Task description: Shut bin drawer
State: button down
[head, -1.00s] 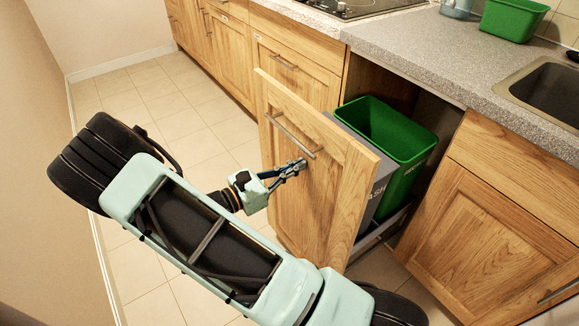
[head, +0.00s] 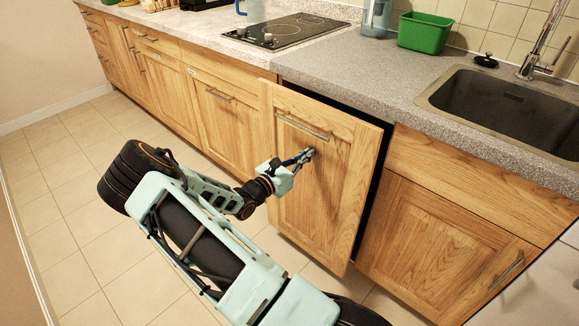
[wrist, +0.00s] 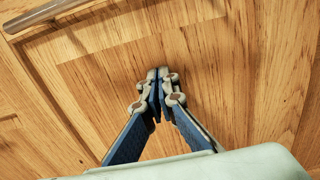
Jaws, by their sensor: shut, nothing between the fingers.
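The bin drawer (head: 318,195) is a wooden front with a horizontal metal bar handle (head: 303,127). It stands slightly out from the cabinet, with a narrow dark gap along its right side and top. The bins behind it are hidden. My gripper (head: 308,154) is shut and empty, with its fingertips at the drawer front just below the handle's right end. In the wrist view the closed fingertips (wrist: 158,75) are against or very close to the wooden panel (wrist: 215,60), and the handle (wrist: 45,14) shows at the top left.
The grey worktop (head: 390,85) overhangs the drawer. On it are a green tub (head: 425,33), a sink (head: 505,105) and a hob (head: 290,32). A closed cabinet door (head: 440,245) is on the right. Tiled floor (head: 60,220) is free at the left.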

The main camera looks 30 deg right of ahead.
jog(key=x, duration=0.8)
jog(key=shift+d+f, duration=0.1)
jog(key=shift+d, duration=0.05)
jog(key=shift+d, duration=0.1)
jog(key=shift+a, duration=0.4)
jog(key=p+v, duration=0.2)
jog(key=v, duration=1.1)
jog(key=shift+a, duration=0.25)
